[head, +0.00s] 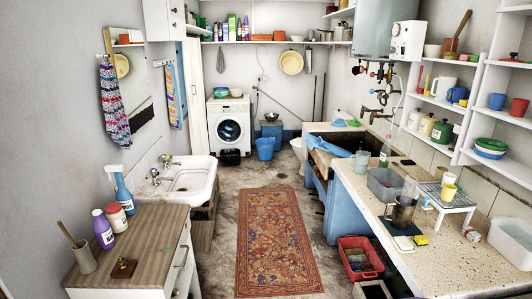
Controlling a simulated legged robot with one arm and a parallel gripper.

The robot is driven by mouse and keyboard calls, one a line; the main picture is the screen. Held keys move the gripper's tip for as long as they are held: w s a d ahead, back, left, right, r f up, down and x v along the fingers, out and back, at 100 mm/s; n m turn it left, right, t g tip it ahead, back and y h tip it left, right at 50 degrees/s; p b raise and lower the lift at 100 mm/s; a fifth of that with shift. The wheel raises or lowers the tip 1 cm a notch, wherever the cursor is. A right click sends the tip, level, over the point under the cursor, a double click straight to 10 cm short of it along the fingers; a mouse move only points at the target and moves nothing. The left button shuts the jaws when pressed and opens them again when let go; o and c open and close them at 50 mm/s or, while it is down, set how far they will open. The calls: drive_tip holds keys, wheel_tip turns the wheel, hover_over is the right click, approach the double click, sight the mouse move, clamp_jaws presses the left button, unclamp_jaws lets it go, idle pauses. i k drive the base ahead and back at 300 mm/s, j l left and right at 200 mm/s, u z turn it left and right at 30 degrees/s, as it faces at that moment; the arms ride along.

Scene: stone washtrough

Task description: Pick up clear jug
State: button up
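A small see-through, bluish vessel (361,164) that looks like a clear jug stands upright near the edge of the stone washtrough, left of a green-tinted bottle (385,154). A second see-through vessel, brownish with a dark rim (400,212), stands farther forward on the speckled counter (455,262). I cannot tell for sure which of the two is the clear jug. My gripper is not in view.
A grey basin (384,184) and a white wire rack (446,197) crowd the right counter. A red crate (359,258) stands on the floor beside it. The patterned rug (278,240) lies in the clear middle aisle. A sink (190,180) is on the left.

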sight(361, 157)
drive_tip(key=i, duration=1.8)
drive_tip(key=i+z, duration=0.2)
drive_tip(key=i, duration=0.25)
drive_tip(key=i+j+z, duration=0.2)
drive_tip(key=i, duration=0.25)
drive_tip(key=i+j+z, duration=0.2)
drive_tip(key=i, duration=0.2)
drive_tip(key=i+j+z, duration=0.15)
drive_tip(key=i, duration=0.25)
drive_tip(key=i+j+z, duration=0.65)
drive_tip(key=i+j, duration=0.15)
